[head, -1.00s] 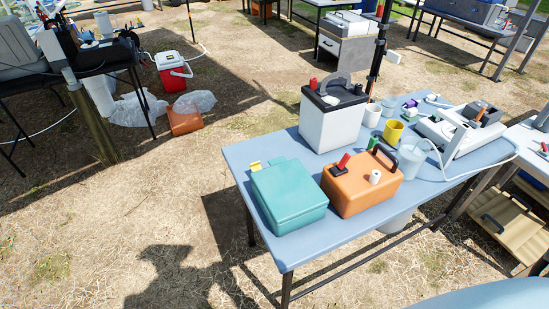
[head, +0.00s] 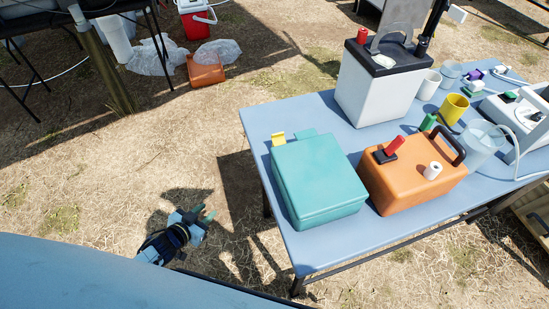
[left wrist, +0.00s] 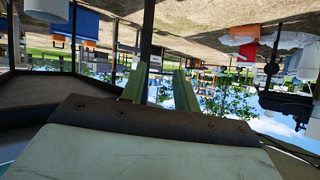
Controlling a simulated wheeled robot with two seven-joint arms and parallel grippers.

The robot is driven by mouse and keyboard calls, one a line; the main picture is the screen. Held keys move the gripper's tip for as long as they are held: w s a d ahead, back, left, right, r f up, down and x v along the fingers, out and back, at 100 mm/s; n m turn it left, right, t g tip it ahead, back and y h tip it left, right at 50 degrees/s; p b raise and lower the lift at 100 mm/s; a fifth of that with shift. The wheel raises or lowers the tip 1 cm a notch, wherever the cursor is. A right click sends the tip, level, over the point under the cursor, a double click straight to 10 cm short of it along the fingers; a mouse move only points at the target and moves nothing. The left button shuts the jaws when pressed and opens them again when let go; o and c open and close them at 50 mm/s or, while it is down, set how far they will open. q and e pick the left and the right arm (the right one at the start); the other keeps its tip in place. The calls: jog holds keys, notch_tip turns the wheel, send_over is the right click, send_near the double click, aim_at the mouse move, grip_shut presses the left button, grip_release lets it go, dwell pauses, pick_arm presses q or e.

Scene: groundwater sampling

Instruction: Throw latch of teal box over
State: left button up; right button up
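The teal box (head: 317,181) sits on the blue table (head: 335,250), near its left end, with its lid down. A yellow latch tab (head: 278,139) stands up at its back left edge, with a teal tab beside it. My left gripper (head: 207,213) is low at the left, over the ground, apart from the table and the box. Its two greenish fingers are spread with nothing between them; they also show in the left wrist view (left wrist: 157,85), where the picture looks upside down. My right gripper is not in view.
An orange box (head: 410,180) with a red lever and black handle stands close to the teal box's right. Behind are a white-and-black box (head: 375,90), a yellow cup (head: 452,108) and a clear jug (head: 482,143). Bare ground lies left of the table.

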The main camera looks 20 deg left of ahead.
pick_arm(q)
jog(key=w+d+r+m+t+h+b, duration=0.2)
jog(key=w+r+m+t+h+b, duration=0.25)
jog(key=w+r, duration=0.5)
jog(key=m+g+h+b, duration=0.4)
jog(key=m+g+h, duration=0.2)
jog(key=g+h, duration=0.15)
send_near(265, 154)
jog(key=s+a+r+t, duration=0.1)
jog(key=r, duration=0.1)
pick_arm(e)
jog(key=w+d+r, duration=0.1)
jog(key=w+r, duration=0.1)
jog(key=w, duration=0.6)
pick_arm(q)
jog(key=shift+h, duration=0.3)
jog(key=b+x, duration=0.2)
jog(key=x, duration=0.9)
jog(key=shift+d, duration=0.2)
jog(key=shift+w+d+b, duration=0.35)
jog(key=shift+w+d, duration=0.1)
jog(key=shift+d, duration=0.15)
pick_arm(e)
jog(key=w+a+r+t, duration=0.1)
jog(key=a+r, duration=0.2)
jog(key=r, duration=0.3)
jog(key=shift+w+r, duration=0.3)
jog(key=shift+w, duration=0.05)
pick_arm(q)
jog(key=shift+c, duration=0.4)
